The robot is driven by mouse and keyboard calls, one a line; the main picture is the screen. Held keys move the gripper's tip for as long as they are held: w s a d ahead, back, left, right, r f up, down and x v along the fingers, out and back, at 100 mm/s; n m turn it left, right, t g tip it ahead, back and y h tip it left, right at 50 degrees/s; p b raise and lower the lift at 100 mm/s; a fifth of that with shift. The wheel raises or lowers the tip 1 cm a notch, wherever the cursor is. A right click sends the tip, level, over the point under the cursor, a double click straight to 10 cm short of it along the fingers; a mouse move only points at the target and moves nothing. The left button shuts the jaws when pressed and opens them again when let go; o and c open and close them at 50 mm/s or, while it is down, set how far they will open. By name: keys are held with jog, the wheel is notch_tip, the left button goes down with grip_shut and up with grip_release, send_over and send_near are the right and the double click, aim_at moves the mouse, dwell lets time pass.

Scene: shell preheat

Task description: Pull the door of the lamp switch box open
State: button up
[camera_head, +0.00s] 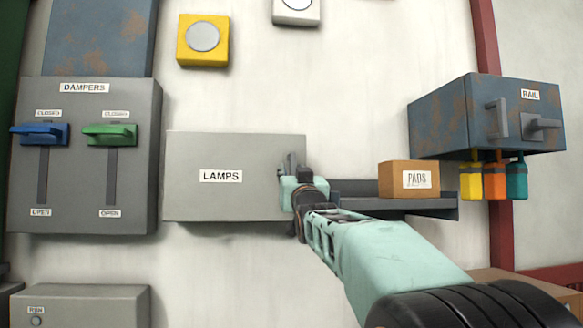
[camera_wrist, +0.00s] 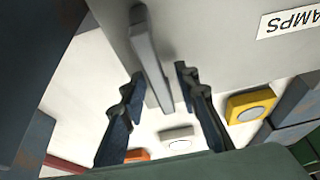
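The lamp switch box (camera_head: 230,155) is a grey box on the wall labelled LAMPS, and its door looks shut. In the wrist view the grey door (camera_wrist: 215,35) fills the top, with part of the label upside down. A grey bar handle (camera_wrist: 150,60) stands out from it. My gripper (camera_head: 292,165) is at the door's right edge. In the wrist view my gripper's two dark fingers (camera_wrist: 160,82) are spread, one on each side of the handle, with gaps visible. My gripper hides most of the handle in the head view.
A shelf (camera_head: 350,188) with a PADS box (camera_head: 408,180) is just right of the lamp box. A rusty RAIL box (camera_head: 440,118) hangs further right. The DAMPERS panel (camera_head: 85,190) is close on the left. A yellow round-faced unit (camera_head: 203,55) is above.

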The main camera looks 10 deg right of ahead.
jog(key=shift+s, duration=0.15)
jog(key=shift+c, duration=0.6)
grip_shut()
jog(key=shift+s, duration=0.15)
